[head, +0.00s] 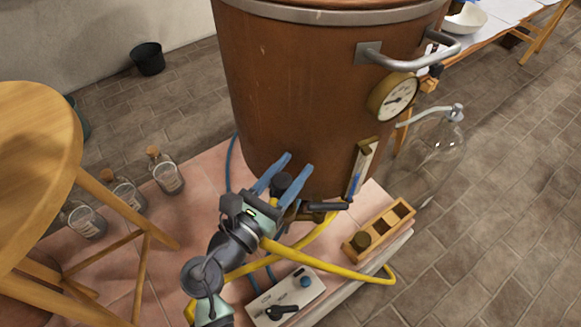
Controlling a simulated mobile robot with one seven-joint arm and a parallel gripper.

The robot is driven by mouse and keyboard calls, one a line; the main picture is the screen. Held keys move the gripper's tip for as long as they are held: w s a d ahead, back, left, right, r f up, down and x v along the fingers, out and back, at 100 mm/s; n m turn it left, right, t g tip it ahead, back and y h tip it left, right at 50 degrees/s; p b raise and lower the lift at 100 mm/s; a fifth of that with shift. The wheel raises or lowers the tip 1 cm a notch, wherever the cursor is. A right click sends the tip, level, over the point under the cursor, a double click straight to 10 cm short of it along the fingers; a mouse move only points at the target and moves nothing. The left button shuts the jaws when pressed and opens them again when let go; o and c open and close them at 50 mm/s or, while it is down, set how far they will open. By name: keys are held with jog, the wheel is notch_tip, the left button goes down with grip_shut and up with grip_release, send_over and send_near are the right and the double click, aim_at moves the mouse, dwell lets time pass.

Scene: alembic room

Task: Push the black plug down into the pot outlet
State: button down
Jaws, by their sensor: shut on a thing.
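The big brown pot (310,100) with a steel rim stands on a pink tiled platform. My gripper (299,164) reaches in from below, with its two blue fingers against the lower front of the pot. A dark rounded piece, seemingly the black plug (281,183), sits between the fingers, and the gripper is shut on it. A brass outlet fitting with a black handle (328,207) shows just right of the gripper, low on the pot. The outlet's opening is hidden behind my gripper, so I cannot tell whether the plug is in it.
A yellow hose (345,274) loops below the outlet. A control box (286,298) with knobs stands in front. A wooden rack (394,221) holds a dark round piece (361,241). A gauge (394,96) and sight tube (361,168) project from the pot. A stool (40,140) and bottles (165,172) stand left.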

jog(key=shift+w+r, duration=0.15)
jog(key=shift+r, duration=0.2)
